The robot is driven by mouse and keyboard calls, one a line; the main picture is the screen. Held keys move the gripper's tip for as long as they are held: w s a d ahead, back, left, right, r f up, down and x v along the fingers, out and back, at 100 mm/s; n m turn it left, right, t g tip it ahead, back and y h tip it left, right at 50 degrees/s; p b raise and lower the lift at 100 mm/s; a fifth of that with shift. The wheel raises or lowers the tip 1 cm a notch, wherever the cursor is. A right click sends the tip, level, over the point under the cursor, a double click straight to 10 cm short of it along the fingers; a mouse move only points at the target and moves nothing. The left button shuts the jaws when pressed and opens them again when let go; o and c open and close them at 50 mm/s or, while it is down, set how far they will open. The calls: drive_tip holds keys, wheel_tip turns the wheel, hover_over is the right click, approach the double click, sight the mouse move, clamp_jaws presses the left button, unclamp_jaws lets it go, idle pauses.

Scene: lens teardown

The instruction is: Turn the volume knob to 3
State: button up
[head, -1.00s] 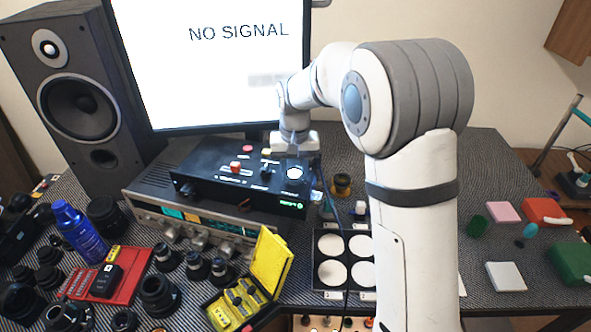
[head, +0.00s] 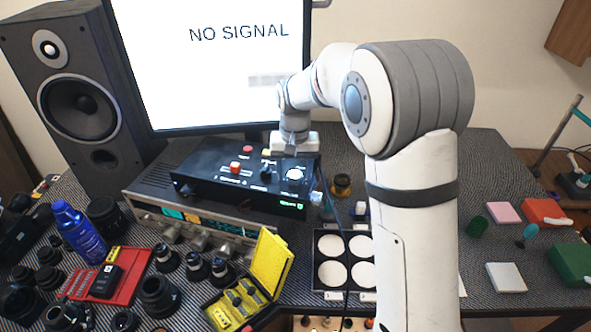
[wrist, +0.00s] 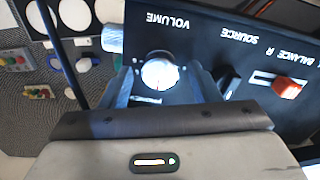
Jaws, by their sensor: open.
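The volume knob (head: 295,173) is a round white-topped dial at the right end of a black control box (head: 215,185). In the wrist view the knob (wrist: 160,73) sits below the word VOLUME, which appears upside down. My gripper (wrist: 163,84) is open, with one finger to the left and one to the right of the knob; gaps show on both sides. In the head view my gripper (head: 294,152) is just behind the knob. The knob's scale numbers and pointer are too small to read. A small green readout (head: 291,205) glows on the box's front, also unreadable.
A red slider (wrist: 277,80) and the source control lie beside the knob. The box rests on a silver receiver (head: 150,205), with a monitor (head: 215,60) behind. A yellow case (head: 270,262) and a tray with white discs (head: 318,262) stand in front. A dark cable hangs nearby.

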sight(295, 174)
wheel_tip(295, 174, up, 7)
drive_tip(key=shift+f, duration=0.2)
drive_tip(key=shift+r, duration=0.6)
